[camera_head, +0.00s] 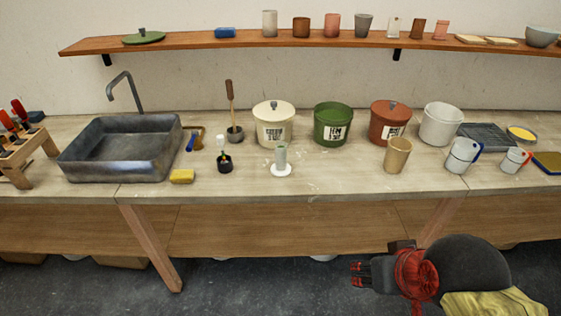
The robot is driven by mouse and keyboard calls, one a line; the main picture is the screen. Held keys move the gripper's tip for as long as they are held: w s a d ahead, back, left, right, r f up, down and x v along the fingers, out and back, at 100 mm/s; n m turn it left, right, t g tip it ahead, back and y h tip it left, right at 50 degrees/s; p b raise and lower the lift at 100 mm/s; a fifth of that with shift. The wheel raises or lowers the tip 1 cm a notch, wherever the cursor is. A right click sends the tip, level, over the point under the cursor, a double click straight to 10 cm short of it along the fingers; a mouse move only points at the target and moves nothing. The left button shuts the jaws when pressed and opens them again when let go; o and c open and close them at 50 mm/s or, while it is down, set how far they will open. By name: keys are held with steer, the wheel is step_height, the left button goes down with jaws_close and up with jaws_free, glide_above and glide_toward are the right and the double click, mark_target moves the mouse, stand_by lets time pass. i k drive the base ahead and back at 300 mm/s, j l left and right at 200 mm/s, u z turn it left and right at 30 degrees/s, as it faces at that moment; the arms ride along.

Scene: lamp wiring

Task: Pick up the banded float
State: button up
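A small upright object (223,158) with a white top, a yellow-green part and a dark base stands on the bench right of the sink. It may be the banded float in a dark holder, but it is too small to tell. A grey-green cylinder (281,157) on a round white base stands to its right. My gripper (356,273) is at the lower right, in front of the bench and away from these objects. Its dark fingers point left and look spread, with nothing visible between them.
A dark sink (120,150) and yellow sponge (182,176) are at left. A tan cup (397,156) and white jugs (462,154) are at right. The bench front between cylinder and cup is clear.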

mark_target(220, 139)
steer(key=i+j+z, duration=0.1)
steer(key=i+j, duration=0.15)
steer(key=i+j+z, duration=0.1)
steer(key=j, duration=0.35)
steer(key=i+j, duration=0.3)
steer(key=i+j+z, duration=0.15)
steer(key=j, duration=0.3)
steer(key=i+j+z, duration=0.1)
steer(key=i+j, duration=0.15)
steer(key=j, duration=0.15)
steer(key=i+j+z, duration=0.1)
steer(key=j, duration=0.3)
steer(key=i, duration=0.1)
